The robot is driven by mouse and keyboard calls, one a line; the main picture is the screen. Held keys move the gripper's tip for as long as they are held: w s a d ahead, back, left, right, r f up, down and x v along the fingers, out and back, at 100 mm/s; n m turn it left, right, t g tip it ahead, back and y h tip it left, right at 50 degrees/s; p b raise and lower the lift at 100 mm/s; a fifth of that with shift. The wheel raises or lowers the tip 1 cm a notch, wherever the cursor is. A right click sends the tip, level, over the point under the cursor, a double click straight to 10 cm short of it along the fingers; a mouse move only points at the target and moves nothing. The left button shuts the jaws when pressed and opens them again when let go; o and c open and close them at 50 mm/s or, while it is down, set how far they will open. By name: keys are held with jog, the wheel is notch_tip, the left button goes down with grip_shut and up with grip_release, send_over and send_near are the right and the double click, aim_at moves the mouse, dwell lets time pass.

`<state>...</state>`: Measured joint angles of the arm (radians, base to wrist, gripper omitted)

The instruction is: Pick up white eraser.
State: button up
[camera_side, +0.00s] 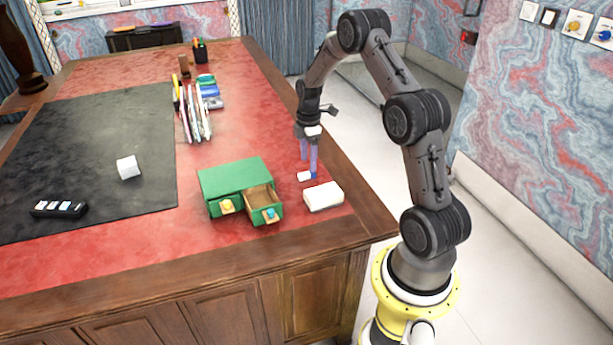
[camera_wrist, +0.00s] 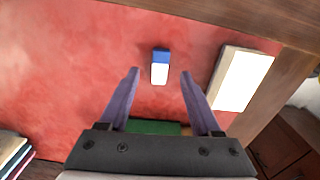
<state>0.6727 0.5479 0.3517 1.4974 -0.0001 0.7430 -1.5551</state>
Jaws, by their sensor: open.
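The white eraser (camera_side: 304,176) is a small block with a blue end, lying on the red leather near the desk's right edge. In the wrist view the eraser (camera_wrist: 160,68) lies flat, blue end away from me, a little beyond my fingertips and between their lines. My gripper (camera_side: 310,172) points down close to the eraser in the side view. In the wrist view my gripper (camera_wrist: 159,72) has its two purple fingers wide apart with nothing between them. I cannot tell the exact height of the fingertips above the desk.
A larger white block (camera_side: 323,196) lies right of the eraser; it also shows in the wrist view (camera_wrist: 243,79). A green drawer box (camera_side: 232,176) with one drawer pulled out stands left. Upright books (camera_side: 194,117) stand farther back. The leather around the eraser is clear.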

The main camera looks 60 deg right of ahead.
aim_at(308, 173)
notch_tip(308, 173, down, 4)
jog(key=shift+f, duration=0.15)
jog(key=shift+c, duration=0.2)
grip_shut()
